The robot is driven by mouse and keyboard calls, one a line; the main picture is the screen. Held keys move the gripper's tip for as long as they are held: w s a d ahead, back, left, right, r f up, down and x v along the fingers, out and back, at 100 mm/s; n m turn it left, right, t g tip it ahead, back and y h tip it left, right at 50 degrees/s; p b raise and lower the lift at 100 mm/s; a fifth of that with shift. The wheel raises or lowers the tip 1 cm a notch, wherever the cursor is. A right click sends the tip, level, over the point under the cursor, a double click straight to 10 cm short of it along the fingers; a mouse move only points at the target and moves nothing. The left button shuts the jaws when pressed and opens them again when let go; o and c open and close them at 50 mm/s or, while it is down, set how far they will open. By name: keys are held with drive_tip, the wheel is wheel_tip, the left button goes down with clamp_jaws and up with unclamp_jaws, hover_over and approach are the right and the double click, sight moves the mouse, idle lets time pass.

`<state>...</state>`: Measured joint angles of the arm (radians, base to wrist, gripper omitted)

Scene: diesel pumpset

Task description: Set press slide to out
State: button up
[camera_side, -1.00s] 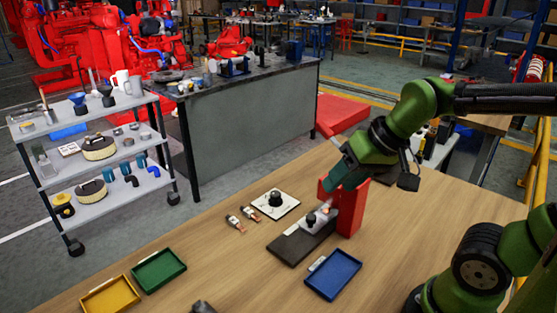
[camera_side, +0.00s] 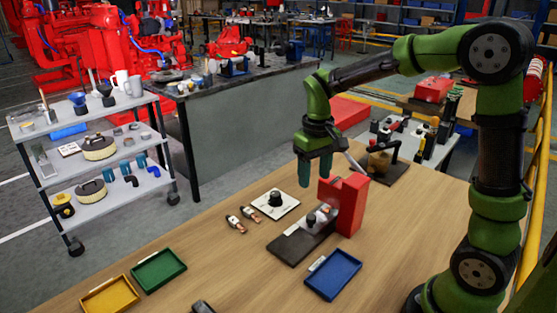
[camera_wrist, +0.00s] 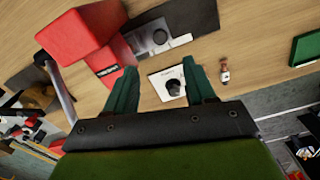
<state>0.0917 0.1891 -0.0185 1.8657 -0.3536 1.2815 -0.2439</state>
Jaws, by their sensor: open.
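The press has a red frame (camera_side: 348,200) on a dark base plate (camera_side: 290,246); the frame also shows in the wrist view (camera_wrist: 80,45). The pale press slide (camera_side: 322,217) with a dark knob (camera_side: 311,221) lies on the base close against the frame. It shows in the wrist view (camera_wrist: 150,40), beside the frame, with bare dark plate beyond it. My gripper (camera_side: 315,183) points down, above and behind the press, apart from it. In the wrist view its green fingers (camera_wrist: 160,75) are spread with nothing held; a white panel shows between them.
A white panel with a black dial (camera_side: 275,203) lies left of the press. Two small copper-ended parts (camera_side: 242,220) lie further left. A blue tray (camera_side: 333,275), green tray (camera_side: 159,270) and yellow tray (camera_side: 110,297) are on the table. Bare wood lies between them.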

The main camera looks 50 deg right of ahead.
sight(311, 217)
wheel_tip(311, 217, down, 12)
drive_tip(key=shift+f, duration=0.1)
idle(0.4)
clamp_jaws()
